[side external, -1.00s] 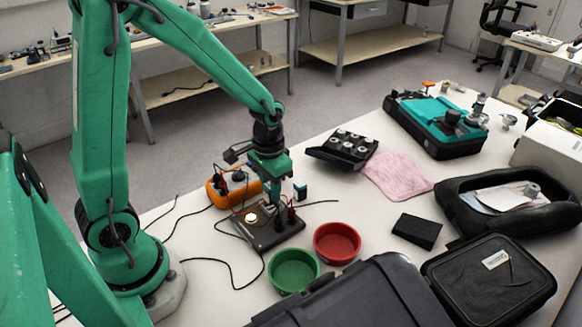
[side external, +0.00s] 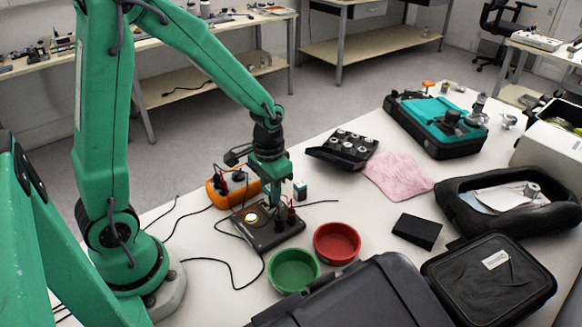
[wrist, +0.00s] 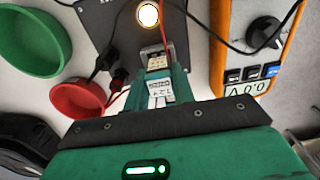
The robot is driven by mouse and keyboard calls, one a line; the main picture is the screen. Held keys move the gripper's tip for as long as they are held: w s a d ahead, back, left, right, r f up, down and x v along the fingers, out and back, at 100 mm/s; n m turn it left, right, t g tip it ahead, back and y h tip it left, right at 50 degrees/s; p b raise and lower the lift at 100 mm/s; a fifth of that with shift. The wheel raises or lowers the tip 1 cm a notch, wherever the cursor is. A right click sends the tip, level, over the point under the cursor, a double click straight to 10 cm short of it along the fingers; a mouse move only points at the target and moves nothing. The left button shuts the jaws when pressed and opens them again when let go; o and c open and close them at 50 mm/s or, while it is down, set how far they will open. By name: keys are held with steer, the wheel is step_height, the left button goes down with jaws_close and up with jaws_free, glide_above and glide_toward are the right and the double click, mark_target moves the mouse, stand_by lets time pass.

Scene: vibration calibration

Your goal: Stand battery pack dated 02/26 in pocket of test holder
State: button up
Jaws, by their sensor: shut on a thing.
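My gripper (side external: 277,190) points down over the test holder (side external: 268,239), a black board with a lit lamp and upright terminals. In the wrist view my gripper (wrist: 160,82) is shut on a small battery pack (wrist: 161,93) with a white printed label. The print is too small to read as a date.
An orange meter (side external: 216,196) stands left of the board, with loose leads around it. A red bowl (side external: 337,257) and a green bowl (side external: 275,283) stand in front. A black tray (side external: 322,153) with several round cells and a pink cloth (side external: 398,178) lie to the right.

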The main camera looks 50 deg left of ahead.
steer(key=shift+f, duration=0.85)
stand_by(0.5)
steer(key=o, duration=1.5)
steer(key=shift+r, duration=0.15)
steer(key=shift+r, duration=3.9)
steer(key=shift+r, duration=0.1)
